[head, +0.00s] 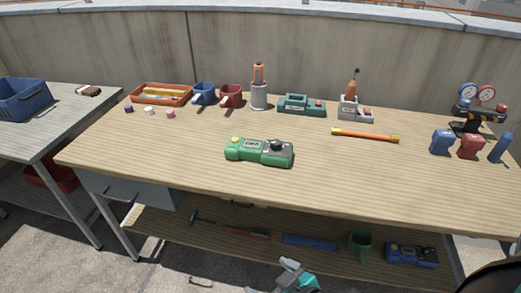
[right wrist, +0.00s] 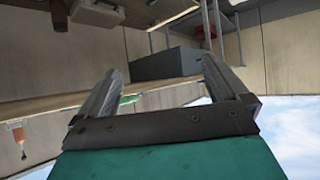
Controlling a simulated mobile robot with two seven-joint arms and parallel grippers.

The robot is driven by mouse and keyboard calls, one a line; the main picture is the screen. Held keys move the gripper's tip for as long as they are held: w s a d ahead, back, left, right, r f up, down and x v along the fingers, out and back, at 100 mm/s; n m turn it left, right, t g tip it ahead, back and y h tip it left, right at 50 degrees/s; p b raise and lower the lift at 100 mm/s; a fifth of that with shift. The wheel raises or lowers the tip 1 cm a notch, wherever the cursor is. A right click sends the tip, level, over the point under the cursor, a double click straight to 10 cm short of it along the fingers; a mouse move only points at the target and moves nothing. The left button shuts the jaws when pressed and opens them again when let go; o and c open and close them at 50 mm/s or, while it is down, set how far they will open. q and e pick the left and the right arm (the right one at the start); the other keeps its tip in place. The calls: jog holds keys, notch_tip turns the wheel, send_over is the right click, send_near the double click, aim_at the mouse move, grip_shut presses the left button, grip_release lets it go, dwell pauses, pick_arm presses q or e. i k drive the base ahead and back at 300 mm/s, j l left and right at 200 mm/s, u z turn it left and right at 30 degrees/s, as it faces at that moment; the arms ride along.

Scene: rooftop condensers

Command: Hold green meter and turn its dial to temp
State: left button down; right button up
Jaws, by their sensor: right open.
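The green meter (head: 247,155) lies on the near middle of the workbench. It has a yellow button, a small display that seems to read OFF, and a black dial (head: 277,146) on its grey right end. The dial's exact pointing is too small to tell. My right gripper (head: 291,271) is low in front of the bench, below the meter and apart from it. In the right wrist view its fingers (right wrist: 162,68) are spread and empty. That view is upside down; a green edge there is probably the meter (right wrist: 130,98). My left gripper is not in view.
Behind the meter stand an orange tray (head: 160,101), mugs, a tool cup (head: 258,96) and a teal device (head: 301,111). An orange-yellow bar (head: 365,135) lies right. A grey drawer (head: 130,190) and lower shelf (head: 185,232) sit below. The benchtop around the meter is clear.

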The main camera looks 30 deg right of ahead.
aim_at(275, 144)
jog(key=i+j+z, duration=0.1)
jog(key=z, duration=0.25)
jog(key=i+j+z, duration=0.3)
jog(key=j+z, duration=0.1)
jog(key=z, duration=0.25)
